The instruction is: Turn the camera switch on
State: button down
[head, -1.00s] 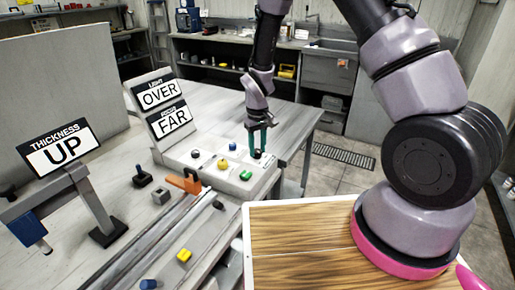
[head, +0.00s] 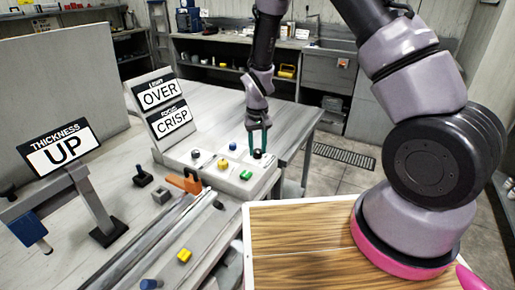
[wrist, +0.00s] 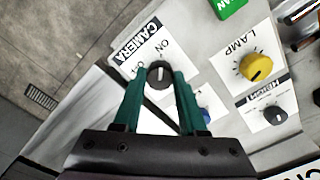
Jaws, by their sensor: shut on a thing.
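A pale mark on the knob points roughly up towards ON. My gripper (wrist: 158,80) has its two green fingers on either side of the knob, shut on it. In the head view my gripper (head: 258,146) reaches down to the dark knob at the panel's right end.
The panel (head: 215,178) also carries a yellow LAMP knob (wrist: 257,67), a dark HEIGHT knob (wrist: 275,115), a blue knob (head: 232,146) and a green block (head: 246,175). Signs read THICKNESS UP (head: 60,147), LIGHT OVER (head: 159,93) and FOCUS CRISP (head: 171,119).

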jog(key=shift+c, duration=2.3)
grip_release()
notch_tip(320, 180, up, 11)
jog(key=shift+f, duration=0.1)
notch_tip(320, 180, up, 12)
jog(key=m+t+y, duration=0.1)
jog(key=m+t, duration=0.1)
send_over(258, 151)
jog(key=d, duration=0.6)
jog(key=s+d+r+m+t+y, duration=0.1)
jog(key=s+d+r, duration=0.4)
jog(key=r, duration=0.5)
jog(key=s+d+r+m+t, duration=0.1)
jog(key=s+d+r+t, duration=0.1)
jog(key=s+d+r, duration=0.2)
jog(key=s+d+r+m+t, duration=0.2)
jog(key=s+d+r, duration=0.2)
jog(key=s, duration=0.6)
jog(key=shift+r, duration=0.6)
